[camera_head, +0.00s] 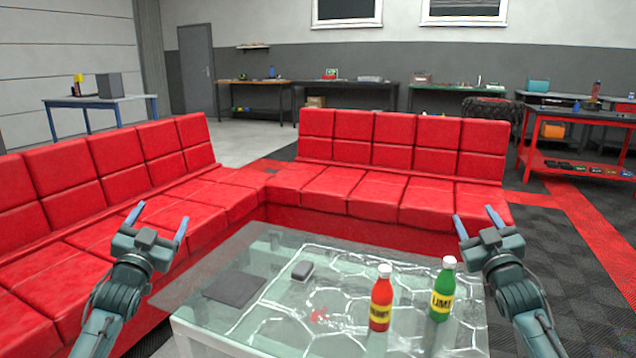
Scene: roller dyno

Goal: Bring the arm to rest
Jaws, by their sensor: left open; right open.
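My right gripper (476,222) is at the right, beside the table's right end, also with fingers spread and empty. Both arms come up from the bottom of the view with the fingers pointing away from me. Neither gripper appears to touch anything.
A glass table (222,334) stands in front of me. On it are a red bottle (381,300), a green bottle (442,290), a dark flat item (235,288) and a small grey box (302,270). Red sofas (375,198) border its far and left sides.

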